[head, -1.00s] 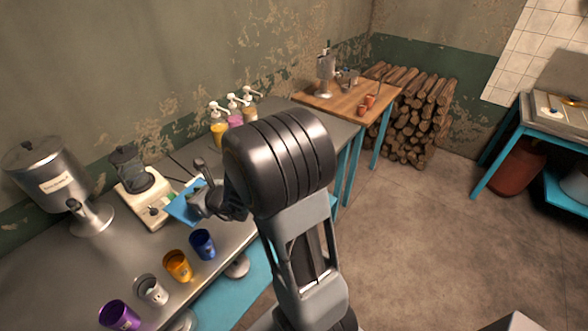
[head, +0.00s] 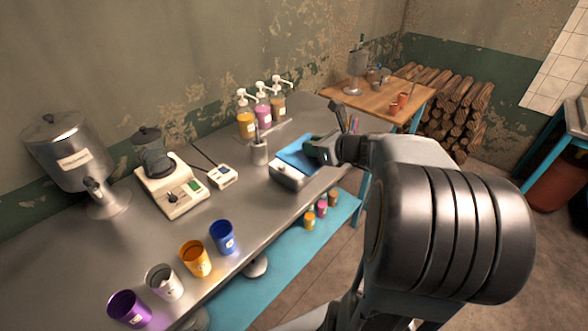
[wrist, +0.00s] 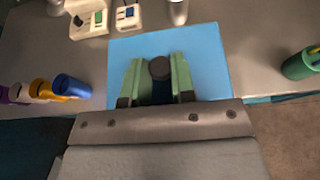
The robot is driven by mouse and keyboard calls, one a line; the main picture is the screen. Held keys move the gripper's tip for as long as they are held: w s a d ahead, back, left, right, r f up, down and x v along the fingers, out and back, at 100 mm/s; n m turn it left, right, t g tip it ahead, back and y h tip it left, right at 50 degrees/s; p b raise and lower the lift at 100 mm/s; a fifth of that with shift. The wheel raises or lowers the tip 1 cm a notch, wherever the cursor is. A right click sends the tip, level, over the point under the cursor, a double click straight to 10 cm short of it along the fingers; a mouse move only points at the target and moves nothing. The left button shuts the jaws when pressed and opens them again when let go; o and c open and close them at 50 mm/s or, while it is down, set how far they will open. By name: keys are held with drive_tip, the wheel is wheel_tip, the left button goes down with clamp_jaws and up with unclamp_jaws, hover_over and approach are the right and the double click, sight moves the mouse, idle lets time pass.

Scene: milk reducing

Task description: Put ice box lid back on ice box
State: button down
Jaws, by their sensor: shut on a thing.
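The ice box lid (head: 298,157) is a flat blue panel, and my gripper (head: 320,150) is shut on it. In the wrist view the lid (wrist: 208,62) fills the middle, and its dark round knob (wrist: 160,68) sits between the green fingers of my gripper (wrist: 160,85). The ice box (head: 288,179) is a metal box on the counter, directly under the lid in the head view. I cannot tell whether the lid touches its rim. The lid hides the box in the wrist view.
A cup holder (head: 259,152) and a small scale (head: 222,177) stand left of the box. Blue (head: 223,238) and orange (head: 195,259) cups stand along the front edge. Pump bottles (head: 262,116) stand behind. A green cup (wrist: 302,65) is at the right.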

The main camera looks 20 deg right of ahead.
sight(302, 140)
drive_tip(key=w+f, duration=0.1)
drive_tip(key=w, duration=0.2)
drive_tip(key=w+f, duration=0.1)
drive_tip(key=w, duration=0.2)
drive_tip(key=w+f, duration=0.2)
drive_tip(key=shift+w+d+f+p, duration=0.1)
drive_tip(key=shift+w+d+p, duration=0.2)
drive_tip(key=shift+w+d, duration=0.1)
drive_tip(key=shift+w+f, duration=0.75)
drive_tip(key=shift+f, duration=0.55)
drive_tip(key=shift+w+f, duration=0.75)
drive_tip(key=shift+f, duration=0.6)
drive_tip(key=shift+w+f, duration=0.75)
drive_tip(key=shift+f, duration=0.95)
drive_tip(key=shift+f, duration=0.15)
drive_tip(key=shift+f+b, duration=0.35)
drive_tip(key=shift+b, duration=0.2)
drive_tip(key=c, duration=1)
unclamp_jaws()
drive_tip(key=shift+o, duration=0.2)
drive_tip(key=shift+r, duration=0.1)
